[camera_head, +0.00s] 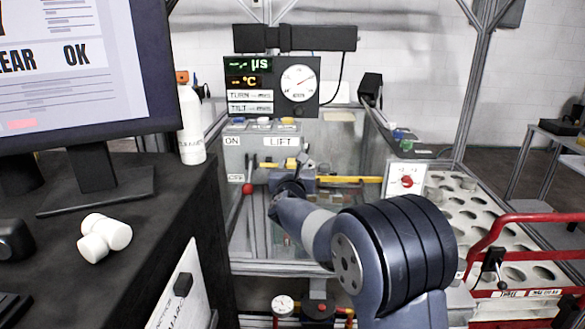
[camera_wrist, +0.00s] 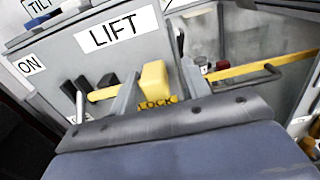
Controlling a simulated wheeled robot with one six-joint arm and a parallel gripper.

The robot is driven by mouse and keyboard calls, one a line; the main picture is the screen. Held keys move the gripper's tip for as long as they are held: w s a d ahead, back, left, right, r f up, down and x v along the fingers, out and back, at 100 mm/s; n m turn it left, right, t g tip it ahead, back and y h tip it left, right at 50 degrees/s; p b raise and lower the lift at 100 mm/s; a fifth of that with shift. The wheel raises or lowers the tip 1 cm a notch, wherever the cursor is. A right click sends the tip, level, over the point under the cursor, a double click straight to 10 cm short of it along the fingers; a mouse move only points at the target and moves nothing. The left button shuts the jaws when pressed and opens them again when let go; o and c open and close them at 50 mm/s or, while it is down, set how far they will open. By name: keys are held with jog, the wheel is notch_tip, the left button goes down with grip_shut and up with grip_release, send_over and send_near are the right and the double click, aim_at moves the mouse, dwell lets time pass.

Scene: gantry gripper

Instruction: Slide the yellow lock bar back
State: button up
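The yellow lock bar (camera_head: 350,179) runs sideways across the front of the lift station in the head view. In the wrist view its long right part (camera_wrist: 245,70) reaches a dark bracket at the right. A yellow block (camera_wrist: 157,79) stands up from the bar, above a yellow LOCK label (camera_wrist: 158,103). My gripper (camera_head: 290,181) is at the bar in the head view, its fingertips hard to make out. In the wrist view my gripper (camera_wrist: 160,78) has its two grey fingers apart, one on each side of the block. Whether they touch it is unclear.
A grey panel marked LIFT (camera_head: 283,142) stands behind the bar. A red ball knob (camera_head: 247,188) is left of my gripper. A white plate with a red knob (camera_head: 407,181) is at the bar's right end. A red rail (camera_head: 490,240) and holed tray (camera_head: 470,215) lie right.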

jog(key=shift+s+a, duration=0.1)
jog(key=s+b, duration=0.2)
jog(key=s, duration=0.8)
jog(key=shift+s+a+b, duration=0.15)
jog(key=shift+s+b, duration=0.2)
jog(key=shift+b, duration=0.05)
jog(key=w+p, duration=0.3)
jog(key=w, duration=0.7)
jog(key=shift+w, duration=0.35)
jog(key=shift+w+a, duration=0.1)
jog(key=shift+w, duration=0.05)
